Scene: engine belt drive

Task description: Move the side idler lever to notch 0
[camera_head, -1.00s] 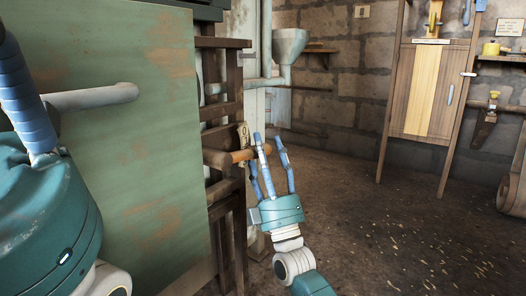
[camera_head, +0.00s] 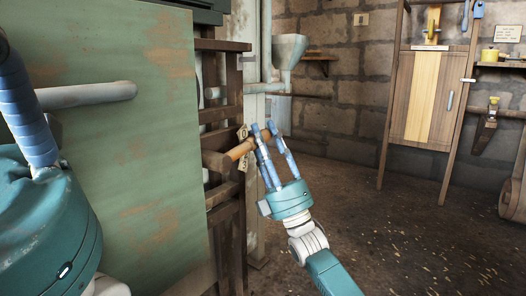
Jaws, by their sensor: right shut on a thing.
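The side idler lever (camera_head: 240,150) is a round wooden handle sticking out to the right from the dark wooden frame, tilted up toward its free end. My right gripper (camera_head: 266,132) is at that free end, its blue fingers shut around it. The fingers hide part of the handle's end.
A worn green panel (camera_head: 140,180) with a grey rod (camera_head: 88,95) fills the left side. The dark wooden frame (camera_head: 225,190) stands at its right edge. A grey funnel (camera_head: 289,50) on a pipe is behind. A wooden cabinet (camera_head: 428,95) stands at the back right. The floor to the right is clear.

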